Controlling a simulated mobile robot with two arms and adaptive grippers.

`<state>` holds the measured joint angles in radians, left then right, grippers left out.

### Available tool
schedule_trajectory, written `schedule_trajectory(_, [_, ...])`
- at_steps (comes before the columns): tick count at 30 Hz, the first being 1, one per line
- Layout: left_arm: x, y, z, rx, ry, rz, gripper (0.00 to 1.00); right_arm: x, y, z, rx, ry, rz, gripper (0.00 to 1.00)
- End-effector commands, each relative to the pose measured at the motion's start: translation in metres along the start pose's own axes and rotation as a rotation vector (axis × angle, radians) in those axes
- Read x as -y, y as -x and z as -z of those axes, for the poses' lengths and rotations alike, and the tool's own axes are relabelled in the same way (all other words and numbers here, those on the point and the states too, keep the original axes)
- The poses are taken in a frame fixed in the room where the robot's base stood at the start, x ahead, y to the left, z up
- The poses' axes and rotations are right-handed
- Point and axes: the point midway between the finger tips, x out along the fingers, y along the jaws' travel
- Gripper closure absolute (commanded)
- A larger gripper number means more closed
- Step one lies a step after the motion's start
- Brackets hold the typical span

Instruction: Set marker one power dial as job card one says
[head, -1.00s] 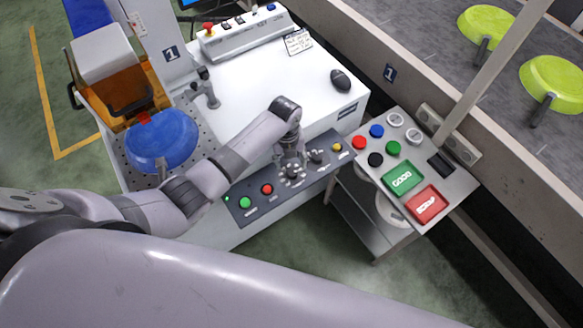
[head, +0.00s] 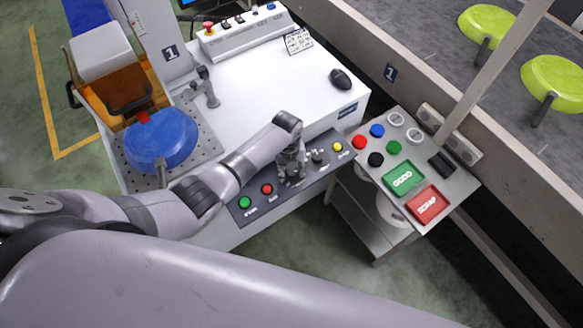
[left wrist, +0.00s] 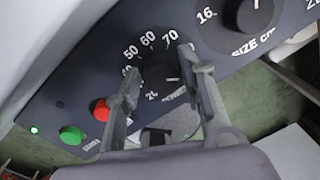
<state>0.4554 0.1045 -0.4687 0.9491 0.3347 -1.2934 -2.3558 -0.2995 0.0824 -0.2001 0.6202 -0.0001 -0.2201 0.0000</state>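The marker control panel (head: 258,205) is a dark strip along the front of the white desk. In the left wrist view the power dial (left wrist: 162,74) is a black knob ringed by numbers including 20, 50, 60 and 70. My left gripper (left wrist: 158,62) is open, its fingers on either side of this dial, with no clear contact visible. In the head view the left gripper (head: 291,178) covers the dial. The dial's exact setting is not readable. A small white card (head: 298,41) lies on the desk; its writing is too small to read. My right gripper is not in view.
The size dial (left wrist: 250,14) is close beside the gripper. Green (left wrist: 72,135) and red (left wrist: 100,109) buttons are on the other side. A button stand (head: 447,192) with GOOD and SCRAP pads is to the right. A blue pan (head: 162,138) sits on the marker's plate.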

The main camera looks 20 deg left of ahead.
Motion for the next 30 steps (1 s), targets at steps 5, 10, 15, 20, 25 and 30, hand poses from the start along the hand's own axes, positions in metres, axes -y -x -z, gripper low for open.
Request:
schedule_trajectory(5, [-0.0002,0.0001,-0.0001,0.0,0.0,0.0,0.77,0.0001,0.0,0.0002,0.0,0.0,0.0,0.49])
schedule_trajectory(10, [-0.0003,0.0001,-0.0001,0.0,0.0,-0.001,0.89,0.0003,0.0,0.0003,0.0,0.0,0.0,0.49])
schedule_trajectory(15, [-0.0004,0.0001,-0.0001,0.0,0.0,-0.001,0.98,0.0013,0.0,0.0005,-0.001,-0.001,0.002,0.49])
schedule_trajectory(20, [-0.0006,0.0003,-0.0001,0.001,0.012,-0.001,0.98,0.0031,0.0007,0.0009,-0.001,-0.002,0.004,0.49])
schedule_trajectory(25, [-0.0006,0.0009,0.0001,0.003,0.062,-0.001,0.98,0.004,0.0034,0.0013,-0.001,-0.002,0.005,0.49])
schedule_trajectory(30, [-0.0006,0.0015,0.0004,0.009,0.168,-0.001,0.98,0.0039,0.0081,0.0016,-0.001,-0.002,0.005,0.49])
